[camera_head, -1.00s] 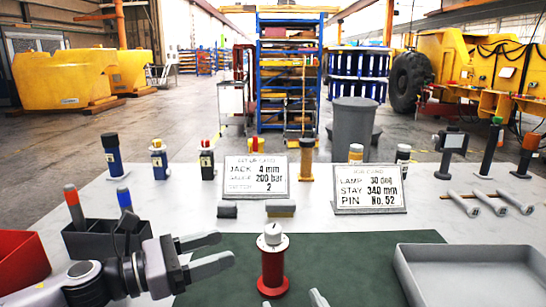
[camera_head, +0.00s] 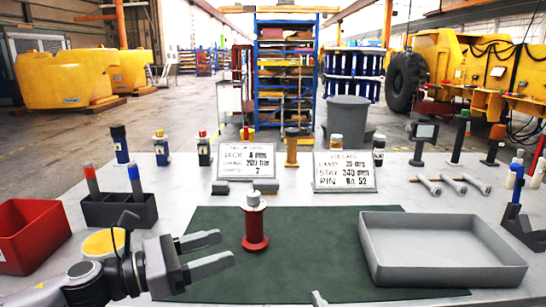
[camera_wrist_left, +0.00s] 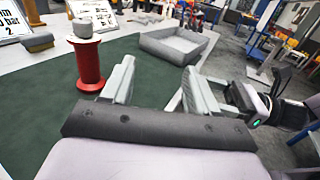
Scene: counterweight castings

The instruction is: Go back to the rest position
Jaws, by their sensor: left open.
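My left gripper (camera_head: 226,248) is open and empty, its two grey fingers apart and pointing right above the near left part of the green mat (camera_head: 330,275). A red jack with a white-grey top (camera_head: 254,230) stands upright on the mat just beyond the fingertips, apart from them. In the left wrist view the jack (camera_wrist_left: 88,62) stands beyond the left finger, with nothing between the fingers. A small grey tip at the bottom edge of the head view seems to be my right gripper (camera_head: 318,298); its jaws are mostly cut off.
A grey tray (camera_head: 440,270) lies at the right of the mat. A red bin (camera_head: 32,235), a dark holder with two pens (camera_head: 118,211) and a yellow round thing (camera_head: 103,242) are near my left arm. Two sign cards (camera_head: 344,170) and several small tools stand behind.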

